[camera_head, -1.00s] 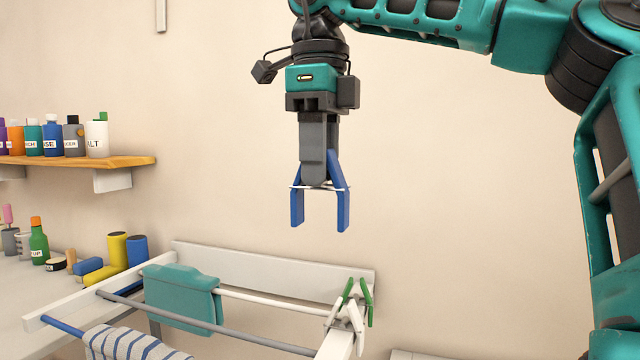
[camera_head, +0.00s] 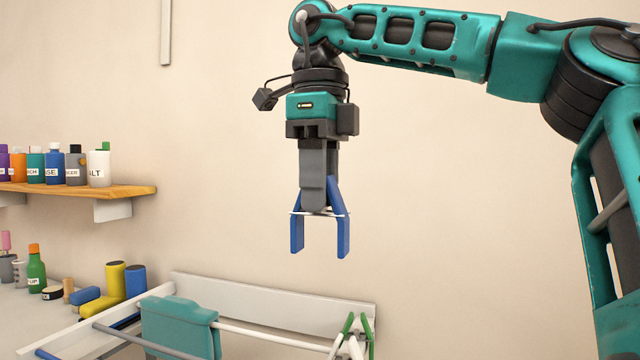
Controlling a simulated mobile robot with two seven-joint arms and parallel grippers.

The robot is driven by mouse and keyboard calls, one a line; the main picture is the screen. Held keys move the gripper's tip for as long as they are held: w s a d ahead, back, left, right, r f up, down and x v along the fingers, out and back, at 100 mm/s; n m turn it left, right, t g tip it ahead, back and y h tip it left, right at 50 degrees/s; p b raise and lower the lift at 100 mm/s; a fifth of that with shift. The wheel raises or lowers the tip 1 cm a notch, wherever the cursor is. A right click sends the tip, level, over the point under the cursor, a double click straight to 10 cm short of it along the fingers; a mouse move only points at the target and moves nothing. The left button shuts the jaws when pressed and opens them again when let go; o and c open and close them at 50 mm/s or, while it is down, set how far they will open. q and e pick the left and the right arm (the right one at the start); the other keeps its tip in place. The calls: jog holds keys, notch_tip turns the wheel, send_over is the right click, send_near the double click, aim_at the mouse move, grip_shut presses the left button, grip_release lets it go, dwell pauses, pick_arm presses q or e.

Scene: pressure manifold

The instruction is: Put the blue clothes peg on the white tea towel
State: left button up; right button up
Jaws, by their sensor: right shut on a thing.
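The blue clothes peg (camera_head: 342,236) hangs below my right gripper (camera_head: 313,205), its two legs pointing down. My right gripper is shut on the upper part of the peg and hides some of it. The peg is in the air, clear of the drying rack below. No plain white tea towel shows in this view. My left gripper is not in view.
A drying rack (camera_head: 270,297) stands below, with a teal cloth (camera_head: 180,327) over its bars. Green and white pegs (camera_head: 352,338) sit at its right end. A shelf (camera_head: 75,188) with bottles is on the left wall. Several items stand on the counter (camera_head: 30,312).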

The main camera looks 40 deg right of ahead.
notch_tip(320, 180, up, 5)
jog(key=p, duration=0.4)
jog(key=shift+f, duration=0.2)
jog(key=shift+r+p, duration=0.3)
jog(key=shift+p, duration=0.15)
jog(key=shift+r, duration=1)
jog(key=shift+f, duration=0.2)
